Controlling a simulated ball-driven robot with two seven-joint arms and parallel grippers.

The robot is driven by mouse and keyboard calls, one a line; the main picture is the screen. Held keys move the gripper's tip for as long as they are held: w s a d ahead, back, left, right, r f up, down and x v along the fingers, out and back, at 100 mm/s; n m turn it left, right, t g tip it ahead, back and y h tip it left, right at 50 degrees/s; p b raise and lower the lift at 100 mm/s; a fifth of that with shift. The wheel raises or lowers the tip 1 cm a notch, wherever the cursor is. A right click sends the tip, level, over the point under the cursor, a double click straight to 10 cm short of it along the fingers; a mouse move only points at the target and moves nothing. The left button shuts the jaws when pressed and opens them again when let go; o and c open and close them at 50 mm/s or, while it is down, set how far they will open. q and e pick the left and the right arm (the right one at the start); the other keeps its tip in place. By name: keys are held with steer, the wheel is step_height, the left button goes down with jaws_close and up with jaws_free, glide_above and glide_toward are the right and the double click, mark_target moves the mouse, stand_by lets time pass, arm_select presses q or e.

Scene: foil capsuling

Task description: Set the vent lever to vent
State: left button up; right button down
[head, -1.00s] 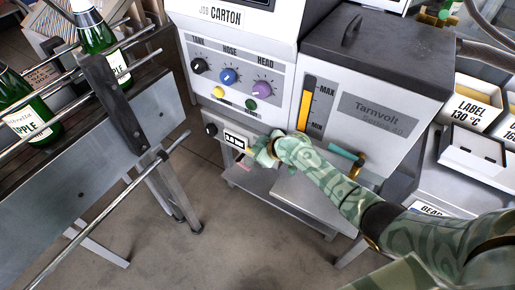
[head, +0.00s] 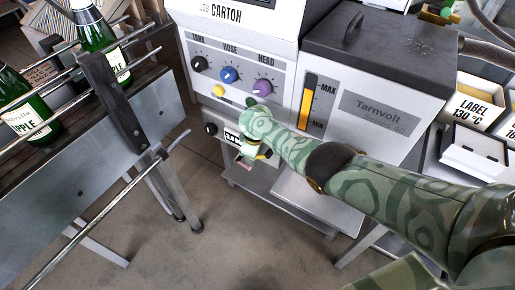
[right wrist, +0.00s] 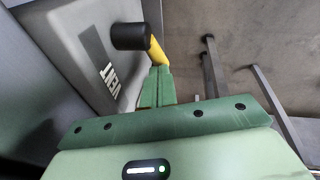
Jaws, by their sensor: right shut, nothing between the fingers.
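A black knob (head: 211,129) sticks out from the lower front of the grey machine, left of a white label plate (head: 233,137). In the right wrist view the thick black knob (right wrist: 130,37) stands out from the panel, beside a label (right wrist: 109,78) that I cannot read for certain. It looks like the vent lever's grip. My right gripper (head: 247,158) is shut and empty, in front of the label plate. My left gripper is out of view.
Tank, hose and head dials (head: 230,75) sit above on the panel. A conveyor with rails (head: 100,120) and green bottles (head: 92,28) stands at the left. A low metal shelf (head: 268,200) lies below the machine. Label bins (head: 475,150) stand at the right.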

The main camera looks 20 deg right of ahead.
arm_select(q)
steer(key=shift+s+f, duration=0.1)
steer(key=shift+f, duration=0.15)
arm_select(e)
steer(key=shift+f+g, duration=0.1)
steer(key=shift+g, duration=0.2)
arm_select(q)
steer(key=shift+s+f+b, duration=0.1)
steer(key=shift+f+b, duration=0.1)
steer(key=shift+b, duration=0.2)
arm_select(e)
steer(key=shift+f, duration=0.25)
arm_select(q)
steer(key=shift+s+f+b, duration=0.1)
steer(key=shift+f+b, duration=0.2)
arm_select(e)
steer(key=shift+w+f, duration=0.1)
steer(key=shift+f, duration=0.3)
